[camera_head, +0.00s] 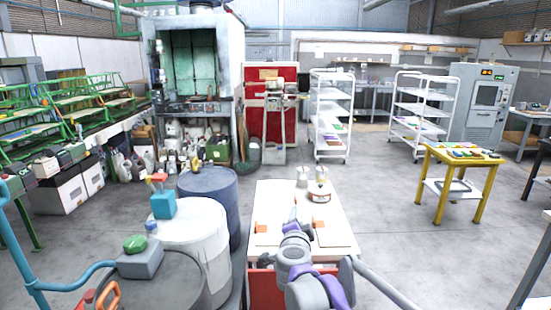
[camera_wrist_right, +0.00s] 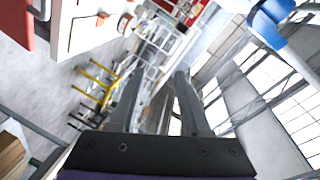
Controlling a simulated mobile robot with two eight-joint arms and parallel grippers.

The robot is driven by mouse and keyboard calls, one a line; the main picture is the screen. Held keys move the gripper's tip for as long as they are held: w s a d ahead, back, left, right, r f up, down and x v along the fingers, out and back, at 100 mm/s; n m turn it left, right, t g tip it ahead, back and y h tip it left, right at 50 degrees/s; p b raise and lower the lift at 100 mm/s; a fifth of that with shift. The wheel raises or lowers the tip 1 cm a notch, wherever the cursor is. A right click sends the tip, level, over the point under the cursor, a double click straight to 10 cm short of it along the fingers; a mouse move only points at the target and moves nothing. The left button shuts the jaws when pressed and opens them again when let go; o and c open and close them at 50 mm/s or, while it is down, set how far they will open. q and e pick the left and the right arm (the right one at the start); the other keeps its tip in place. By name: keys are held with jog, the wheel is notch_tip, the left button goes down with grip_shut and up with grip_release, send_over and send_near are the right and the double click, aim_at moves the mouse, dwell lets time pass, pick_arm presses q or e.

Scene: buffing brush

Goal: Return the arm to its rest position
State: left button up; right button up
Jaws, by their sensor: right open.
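My right arm (camera_head: 296,250), grey with purple joints, rises from the bottom of the head view in front of the white-topped table (camera_head: 267,194) and hides part of it. In the right wrist view the right gripper (camera_wrist_right: 158,85) has two dark fingers apart with nothing between them. In the head view I cannot clearly make out its fingertips. The wrist view is strongly tilted and shows the white tabletop (camera_wrist_right: 85,28) at upper left, apart from the fingers. My left gripper is in neither view.
A pot (camera_head: 319,196), cans and orange pieces (camera_head: 262,227) lie on the table. A white drum (camera_head: 190,243) and a dark blue drum (camera_head: 212,190) stand left of it. A yellow table (camera_head: 466,162) stands right. Open floor (camera_head: 400,225) lies between the tables.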

jog(key=s+f+n+g+y+p, duration=0.25)
jog(key=s+n+y, duration=0.65)
jog(key=s, duration=0.9)
jog(key=s+d+f+n+g+h+p, duration=0.1)
jog(key=s+d+f+g+h, duration=0.1)
jog(key=s+d+f, duration=0.2)
jog(key=s+d+f+n+g+h+p, duration=0.1)
jog(key=s+d+f+n+g+h, duration=0.1)
jog(key=s+f, duration=0.4)
jog(key=s+d+f+n+g+h+p, duration=0.1)
jog(key=s+d+f+n+g+h, duration=0.1)
jog(key=s, duration=1)
jog(key=d+f+g+h, duration=0.1)
jog(key=d+f+g, duration=0.1)
jog(key=d+f, duration=0.1)
jog(key=shift+s+d+f, duration=0.25)
jog(key=shift+d+f, duration=0.05)
jog(key=shift+f, duration=0.05)
jog(key=shift+w+a, duration=0.1)
jog(key=shift+a, duration=0.05)
